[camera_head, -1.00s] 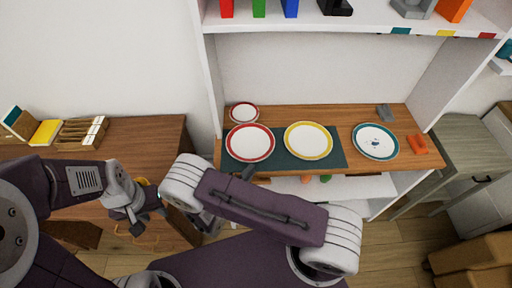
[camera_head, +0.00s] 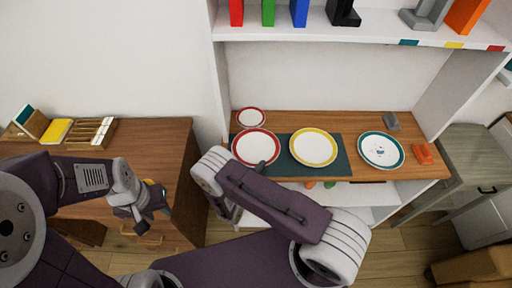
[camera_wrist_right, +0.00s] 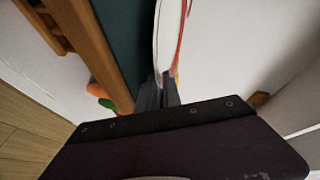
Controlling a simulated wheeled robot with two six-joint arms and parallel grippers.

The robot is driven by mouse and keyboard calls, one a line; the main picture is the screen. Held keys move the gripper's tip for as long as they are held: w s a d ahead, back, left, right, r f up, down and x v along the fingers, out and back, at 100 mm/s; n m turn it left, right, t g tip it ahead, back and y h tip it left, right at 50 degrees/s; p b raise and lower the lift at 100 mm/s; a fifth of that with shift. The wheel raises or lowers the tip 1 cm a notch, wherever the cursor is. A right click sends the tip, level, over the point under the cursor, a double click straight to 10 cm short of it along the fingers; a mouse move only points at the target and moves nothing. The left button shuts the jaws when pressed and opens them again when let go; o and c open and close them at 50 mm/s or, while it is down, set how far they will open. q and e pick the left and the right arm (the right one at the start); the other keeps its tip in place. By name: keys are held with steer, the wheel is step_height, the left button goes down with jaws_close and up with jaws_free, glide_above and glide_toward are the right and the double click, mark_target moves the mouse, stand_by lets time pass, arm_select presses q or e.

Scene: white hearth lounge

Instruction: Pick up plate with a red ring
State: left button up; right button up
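The large plate with a red ring (camera_head: 256,146) lies at the left of the dark green mat (camera_head: 343,160) on the wooden shelf. A small red-ringed plate (camera_head: 251,117) is just behind it. My right gripper (camera_head: 259,166) is at the large plate's front rim, partly hidden by my arm. In the right wrist view, its narrow fingers (camera_wrist_right: 160,88) are close together on the rim of the plate (camera_wrist_right: 168,40), seen edge-on. Whether the plate is raised off the mat is unclear. My left gripper (camera_head: 152,204) hangs left of the shelf, away from the plates; its finger gap is unclear.
A yellow-ringed plate (camera_head: 314,147) is close to the right. A teal-ringed plate (camera_head: 381,150), an orange object (camera_head: 423,153) and a grey object (camera_head: 391,121) are farther right. An upper shelf (camera_head: 370,32) overhangs. A wooden desk (camera_head: 150,140) stands left.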

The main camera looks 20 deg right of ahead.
steer(key=shift+a, duration=0.1)
jaws_close()
steer(key=shift+r, duration=0.1)
stand_by(1.4)
step_height(320, 180, up, 5)
steer(key=p, duration=0.4)
steer(key=shift+r, duration=0.15)
steer(key=s+d+r+p, duration=0.5)
steer(key=s+p, duration=0.3)
steer(key=s, duration=0.2)
steer(key=shift+d+r, duration=0.25)
steer(key=shift+d, duration=0.3)
